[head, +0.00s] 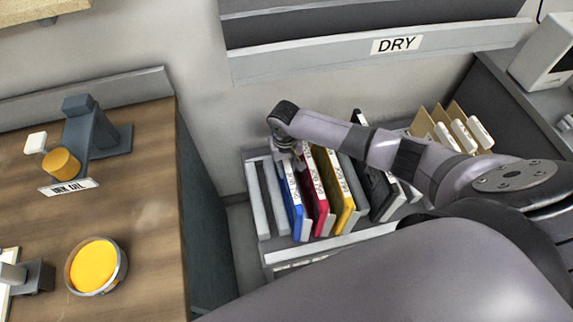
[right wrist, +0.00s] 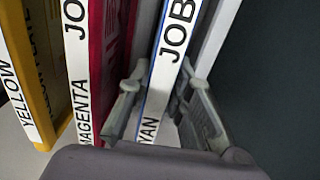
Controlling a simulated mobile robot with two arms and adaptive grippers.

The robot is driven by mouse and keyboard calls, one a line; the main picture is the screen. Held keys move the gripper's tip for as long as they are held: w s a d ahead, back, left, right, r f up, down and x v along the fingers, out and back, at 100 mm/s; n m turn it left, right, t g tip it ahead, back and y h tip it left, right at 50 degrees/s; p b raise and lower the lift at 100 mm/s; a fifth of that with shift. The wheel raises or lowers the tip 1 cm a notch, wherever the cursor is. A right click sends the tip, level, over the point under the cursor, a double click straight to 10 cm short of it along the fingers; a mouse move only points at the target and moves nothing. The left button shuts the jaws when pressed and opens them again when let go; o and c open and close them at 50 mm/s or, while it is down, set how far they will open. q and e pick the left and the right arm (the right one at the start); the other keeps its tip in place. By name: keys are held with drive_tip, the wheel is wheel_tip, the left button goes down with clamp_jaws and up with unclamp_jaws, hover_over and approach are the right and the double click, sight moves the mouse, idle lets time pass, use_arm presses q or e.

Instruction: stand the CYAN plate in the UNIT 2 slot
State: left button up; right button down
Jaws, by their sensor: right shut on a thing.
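The cyan plate (head: 297,222) is blue with a white labelled spine. It stands upright in the rack (head: 335,238), with the magenta plate (head: 320,205) and the yellow plate (head: 341,205) to its right. My right gripper (head: 289,157) is at the top of the cyan plate. In the right wrist view, my right gripper (right wrist: 165,112) has a finger on each side of the cyan plate (right wrist: 165,65), whose spine reads "JOB" and "YAN". It is shut on that plate. The UNIT 2 slot is not identifiable in these views. My left gripper is not in view.
Grey dividers (head: 257,200) stand left of the cyan plate. Black plates (head: 378,185) and tan folders (head: 435,125) stand further right. A wooden counter (head: 140,225) at left holds a pot of yellow ink (head: 95,265).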

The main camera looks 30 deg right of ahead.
drive_tip(key=shift+f, duration=0.3)
idle(0.6)
drive_tip(key=c, duration=1.4)
unclamp_jaws()
drive_tip(key=shift+o, duration=0.2)
wheel_tip(320, 180, up, 12)
drive_tip(key=shift+a, duration=0.15)
wheel_tip(320, 180, up, 5)
drive_tip(key=p, duration=0.6)
drive_tip(key=shift+p, duration=0.4)
